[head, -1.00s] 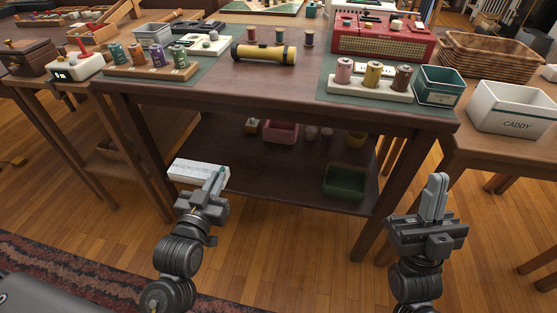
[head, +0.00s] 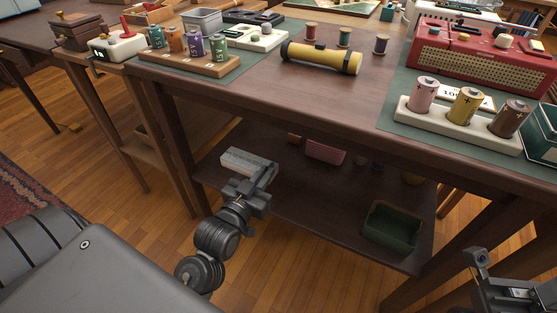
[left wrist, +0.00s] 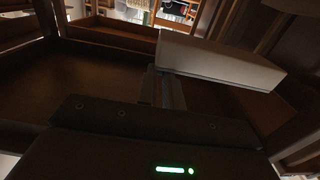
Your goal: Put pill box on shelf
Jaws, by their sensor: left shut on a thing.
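The pill box (head: 243,161) is a pale, flat box with faint print on its face. My left gripper (head: 264,177) is shut on it and holds it at the left part of the dark lower shelf (head: 310,213) under the table. The pill box also shows in the left wrist view (left wrist: 215,58), slightly tilted, at the gripper fingers (left wrist: 166,88). I cannot tell whether its underside touches the shelf. My right gripper (head: 480,262) is at the lower right edge of the head view, partly cut off, with nothing visible in it.
A green bin (head: 391,230) stands at the shelf's right, and a pink bin (head: 325,151) at its back. The shelf's middle front is bare. The tabletop (head: 300,98) above holds a yellow flashlight (head: 321,57), a red radio (head: 480,57) and several spools. Table legs flank the shelf.

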